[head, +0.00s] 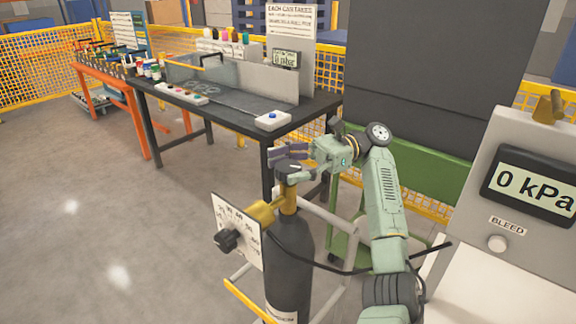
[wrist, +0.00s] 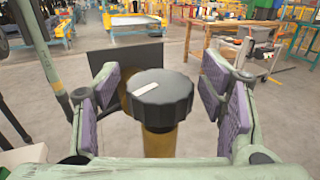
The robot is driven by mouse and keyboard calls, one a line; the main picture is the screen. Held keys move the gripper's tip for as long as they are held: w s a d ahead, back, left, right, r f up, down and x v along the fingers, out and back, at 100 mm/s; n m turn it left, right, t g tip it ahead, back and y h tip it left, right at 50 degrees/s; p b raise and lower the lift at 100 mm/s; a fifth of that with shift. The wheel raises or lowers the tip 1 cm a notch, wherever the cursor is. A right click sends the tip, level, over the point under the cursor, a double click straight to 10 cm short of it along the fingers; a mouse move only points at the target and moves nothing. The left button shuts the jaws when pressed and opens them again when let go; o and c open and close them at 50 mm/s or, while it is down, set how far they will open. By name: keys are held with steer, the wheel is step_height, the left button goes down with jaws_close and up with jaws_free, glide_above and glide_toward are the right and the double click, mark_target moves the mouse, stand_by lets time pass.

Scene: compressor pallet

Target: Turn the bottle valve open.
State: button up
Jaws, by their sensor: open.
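The bottle valve is a black ribbed knob with a white mark on top. It shows in the wrist view (wrist: 160,97) on a brass stem, between my open fingers with a visible gap on each side. In the head view the knob (head: 288,171) sits on top of the brass fitting of a dark gas bottle (head: 287,268). My gripper (head: 290,157) is open at the knob, its purple pads (wrist: 107,92) on either side. The fingers partly hide the knob in the head view. A side knob (head: 227,240) with a white dial plate (head: 238,228) is on the fitting.
A panel (head: 528,184) at the right reads 0 kPa and has a BLEED button. A black hose (head: 345,268) runs from the bottle towards it. A dark workbench (head: 225,95) stands behind. The floor at the left is clear.

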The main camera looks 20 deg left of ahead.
mark_target(288, 166)
steer(key=shift+r, duration=0.1)
step_height(288, 166, up, 10)
steer(key=shift+f, duration=0.1)
stand_by(0.5)
